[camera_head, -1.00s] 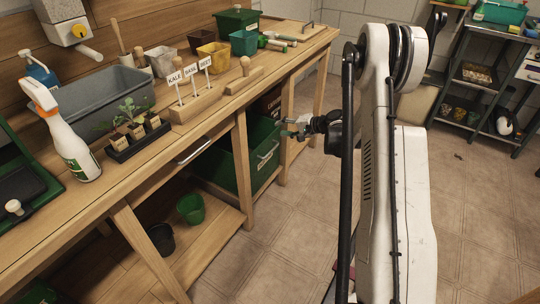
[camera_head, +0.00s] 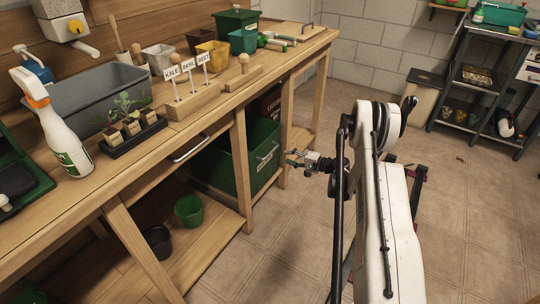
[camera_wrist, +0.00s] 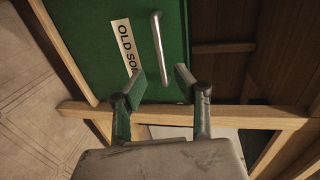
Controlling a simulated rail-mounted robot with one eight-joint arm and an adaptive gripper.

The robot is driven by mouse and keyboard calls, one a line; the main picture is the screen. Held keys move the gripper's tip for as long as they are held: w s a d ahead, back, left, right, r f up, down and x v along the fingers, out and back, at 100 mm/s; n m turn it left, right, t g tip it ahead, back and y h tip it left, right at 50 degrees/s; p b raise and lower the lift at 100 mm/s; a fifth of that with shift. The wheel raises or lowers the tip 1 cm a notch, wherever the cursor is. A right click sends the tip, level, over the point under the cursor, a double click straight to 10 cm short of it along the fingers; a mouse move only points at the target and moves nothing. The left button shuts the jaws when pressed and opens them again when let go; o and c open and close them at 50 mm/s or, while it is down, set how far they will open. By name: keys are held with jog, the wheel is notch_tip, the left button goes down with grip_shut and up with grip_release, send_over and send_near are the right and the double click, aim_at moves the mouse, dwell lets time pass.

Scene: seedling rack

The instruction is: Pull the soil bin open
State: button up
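The soil bin (camera_head: 235,165) is a green box on the shelf under the workbench. In the wrist view its green front (camera_wrist: 88,30) carries a label reading "OLD SOI…", the rest hidden behind my gripper. A metal bar handle (camera_wrist: 159,48) is fixed to the front beside the label; it also shows in the head view (camera_head: 267,152). My gripper (camera_wrist: 157,80) is open, its two fingers spread on either side of the handle's lower end, with nothing held. I cannot tell how far the fingertips are from the front.
The wooden workbench (camera_head: 190,125) has a post right of the bin. A wooden rail (camera_wrist: 170,113) crosses the wrist view near my fingers. Green (camera_head: 188,209) and black (camera_head: 159,240) pots stand on the lower shelf. The tiled floor (camera_head: 270,250) before the bench is clear.

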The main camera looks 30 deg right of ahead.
aim_at(270, 152)
jog(key=b+x, duration=0.2)
jog(key=x, duration=0.8)
jog(key=shift+w+a+b, duration=0.15)
jog(key=shift+w+b, duration=0.15)
jog(key=shift+b, duration=0.05)
grip_shut()
